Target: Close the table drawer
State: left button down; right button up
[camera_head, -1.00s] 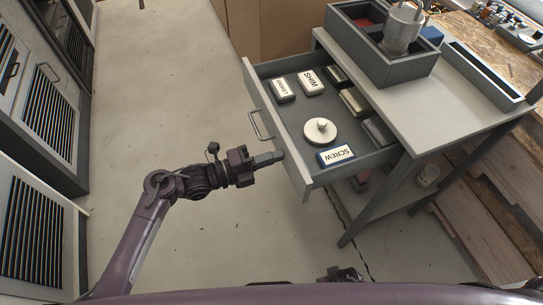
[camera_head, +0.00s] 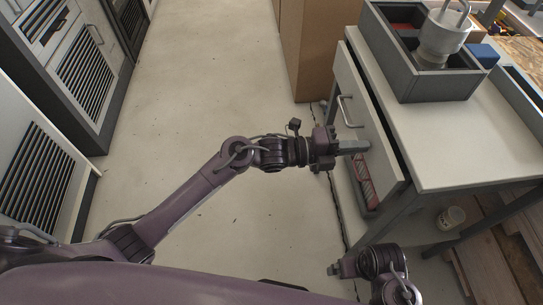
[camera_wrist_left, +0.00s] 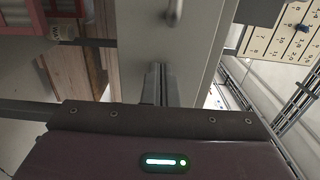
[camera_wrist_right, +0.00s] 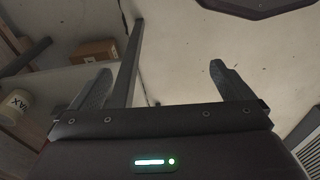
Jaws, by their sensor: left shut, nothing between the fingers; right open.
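The table drawer (camera_head: 378,125) has a light grey front with a metal bar handle (camera_head: 347,111). It stands out only slightly from the table (camera_head: 455,150), with a narrow dark gap behind its front. Its contents are hidden. My left gripper (camera_head: 354,146) is shut and empty, its fingertips at the drawer front below the handle. The left wrist view shows the shut fingers (camera_wrist_left: 158,85) against the pale front panel (camera_wrist_left: 200,45); exact contact is hard to tell. My right gripper (camera_wrist_right: 160,80) is open and empty, low beside the table leg.
A grey divided box (camera_head: 430,85) with a metal canister (camera_head: 442,40) stands on the table. A cardboard box (camera_head: 318,45) stands behind the table. Floor to the left is clear, up to cabinets (camera_head: 85,75).

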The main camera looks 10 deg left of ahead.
pick_arm(q)
jog(key=b+x, duration=0.1)
jog(key=x, duration=0.1)
jog(key=shift+w+d+r, duration=0.1)
jog(key=shift+d+r, duration=0.1)
jog(key=shift+d, duration=0.1)
pick_arm(e)
jog(key=r, duration=0.4)
jog(key=shift+s+a+r, duration=0.1)
jog(key=shift+s+r, duration=0.25)
jog(key=shift+s, duration=0.05)
pick_arm(q)
jog(key=shift+r, duration=0.1)
